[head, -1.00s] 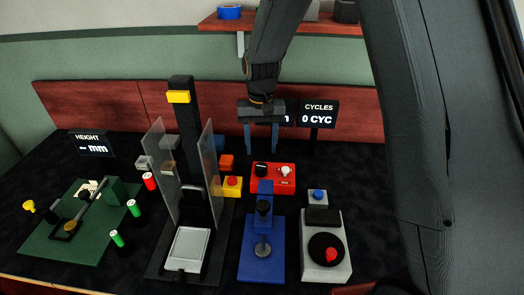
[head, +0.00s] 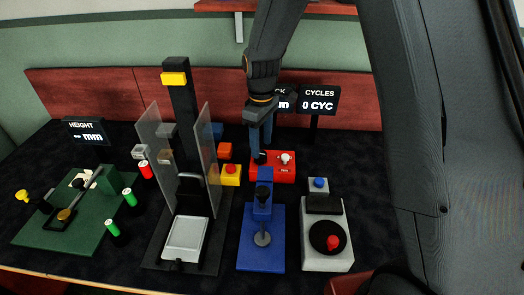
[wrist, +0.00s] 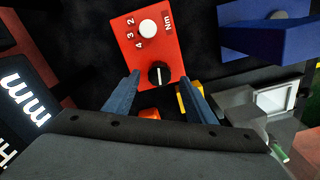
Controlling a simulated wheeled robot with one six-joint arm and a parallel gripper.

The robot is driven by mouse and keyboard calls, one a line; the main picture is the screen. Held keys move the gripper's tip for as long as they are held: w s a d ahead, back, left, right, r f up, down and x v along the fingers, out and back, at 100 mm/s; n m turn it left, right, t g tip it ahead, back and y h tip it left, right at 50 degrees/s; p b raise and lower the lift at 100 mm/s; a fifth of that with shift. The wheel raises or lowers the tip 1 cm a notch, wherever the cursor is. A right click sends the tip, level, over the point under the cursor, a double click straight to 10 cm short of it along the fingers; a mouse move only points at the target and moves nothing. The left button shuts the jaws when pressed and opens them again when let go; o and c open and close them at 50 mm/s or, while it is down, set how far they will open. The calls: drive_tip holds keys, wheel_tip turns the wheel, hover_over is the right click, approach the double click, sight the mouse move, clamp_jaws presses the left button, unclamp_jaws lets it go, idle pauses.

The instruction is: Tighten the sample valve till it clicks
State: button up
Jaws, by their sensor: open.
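A red box (head: 283,172) stands on the dark table right of centre in the head view. It carries a black knob (head: 261,158) and a white knob (head: 286,158). In the wrist view the black knob (wrist: 160,74) has a white line, and the white knob (wrist: 148,28) has the marks 2, 3, 4 and Nm around it. No label naming the sample valve is readable. My gripper (head: 261,148) is open and points down at the black knob. In the wrist view its fingertips (wrist: 160,80) lie either side of that knob; I cannot tell whether they touch it.
A blue stand (head: 262,240) is in front of the red box, and a grey unit with a black disc (head: 310,262) is to its right. A clear-shielded press (head: 178,130) stands left. A green board (head: 62,225) lies far left. Display screens stand behind.

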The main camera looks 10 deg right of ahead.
sight(261, 154)
drive_tip(key=shift+f+p, duration=0.3)
drive_tip(key=shift+f, duration=1.65)
drive_tip(key=c, duration=1)
drive_tip(key=shift+m+p, duration=0.5)
drive_tip(key=shift+m, duration=1.5)
drive_tip(key=shift+c, duration=0.2)
drive_tip(key=o, duration=1)
drive_tip(key=shift+o, duration=0.2)
drive_tip(key=shift+r, duration=0.15)
